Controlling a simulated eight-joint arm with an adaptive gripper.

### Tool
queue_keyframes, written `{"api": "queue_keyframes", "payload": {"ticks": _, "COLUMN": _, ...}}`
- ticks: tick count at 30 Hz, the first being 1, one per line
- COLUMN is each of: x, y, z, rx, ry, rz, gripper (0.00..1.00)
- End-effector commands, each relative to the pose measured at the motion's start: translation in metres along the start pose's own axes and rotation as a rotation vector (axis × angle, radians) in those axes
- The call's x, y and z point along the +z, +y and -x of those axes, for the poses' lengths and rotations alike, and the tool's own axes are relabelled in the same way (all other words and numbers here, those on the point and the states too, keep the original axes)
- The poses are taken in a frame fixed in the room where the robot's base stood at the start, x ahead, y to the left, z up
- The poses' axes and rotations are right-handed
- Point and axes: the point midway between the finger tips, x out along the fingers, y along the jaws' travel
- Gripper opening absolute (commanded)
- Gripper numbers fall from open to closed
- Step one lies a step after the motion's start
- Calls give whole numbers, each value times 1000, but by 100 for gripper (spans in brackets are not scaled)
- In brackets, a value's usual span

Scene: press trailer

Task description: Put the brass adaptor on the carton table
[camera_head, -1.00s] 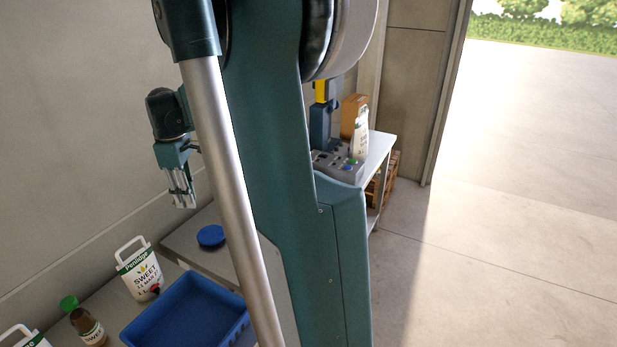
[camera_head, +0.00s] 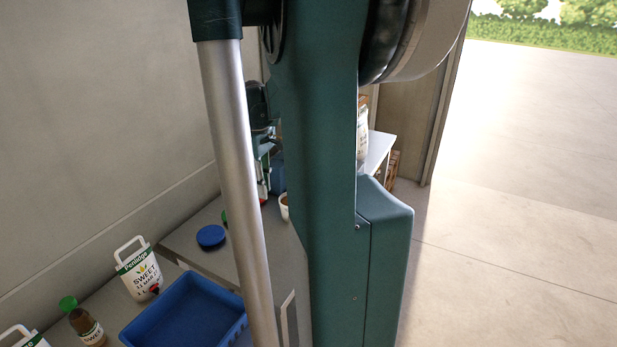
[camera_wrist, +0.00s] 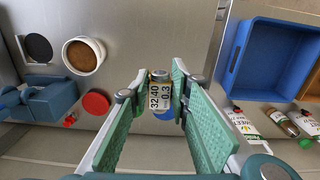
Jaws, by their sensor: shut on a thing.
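My gripper (camera_wrist: 160,80) is shut on a small cylinder with a brass-coloured end, which I take for the brass adaptor (camera_wrist: 160,75). Its white label reads 32.40 and 0.3. In the camera_head view my gripper (camera_head: 263,168) is partly hidden behind my arm, above the grey bench, and the adaptor cannot be made out. A white table (camera_head: 379,150) at the back right shows only in part behind my arm. I cannot tell whether it is the carton table.
A blue tray (camera_head: 190,312), a white juice pouch (camera_head: 140,270) and a brown bottle (camera_head: 84,322) stand at the lower left. A blue disc (camera_head: 210,236) lies on the grey bench. A white cup (camera_wrist: 83,55), a red disc (camera_wrist: 96,103) and a blue machine (camera_wrist: 55,100) show in the wrist view.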

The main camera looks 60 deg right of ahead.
Motion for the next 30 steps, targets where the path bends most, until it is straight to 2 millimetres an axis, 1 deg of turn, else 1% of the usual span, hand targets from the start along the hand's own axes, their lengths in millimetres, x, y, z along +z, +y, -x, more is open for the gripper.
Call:
{"api": "queue_keyframes", "payload": {"ticks": 1, "x": 8, "y": 4, "z": 0, "rx": 0, "ry": 0, "rz": -15, "gripper": 6}}
{"api": "queue_keyframes", "payload": {"ticks": 6, "x": 28, "y": 15, "z": -1, "rx": 0, "ry": 0, "rz": -56, "gripper": 6}}
{"api": "queue_keyframes", "payload": {"ticks": 8, "x": 25, "y": 14, "z": -13, "rx": 0, "ry": 0, "rz": -51, "gripper": 6}}
{"api": "queue_keyframes", "payload": {"ticks": 11, "x": 25, "y": 14, "z": -29, "rx": 0, "ry": 0, "rz": -50, "gripper": 6}}
{"api": "queue_keyframes", "payload": {"ticks": 16, "x": 24, "y": 14, "z": -61, "rx": 0, "ry": 0, "rz": -50, "gripper": 6}}
{"api": "queue_keyframes", "payload": {"ticks": 24, "x": 24, "y": 14, "z": -128, "rx": 0, "ry": 0, "rz": -50, "gripper": 6}}
{"api": "queue_keyframes", "payload": {"ticks": 27, "x": 24, "y": 14, "z": -148, "rx": 0, "ry": 0, "rz": -50, "gripper": 6}}
{"api": "queue_keyframes", "payload": {"ticks": 30, "x": 24, "y": 14, "z": -163, "rx": 0, "ry": 0, "rz": -50, "gripper": 6}}
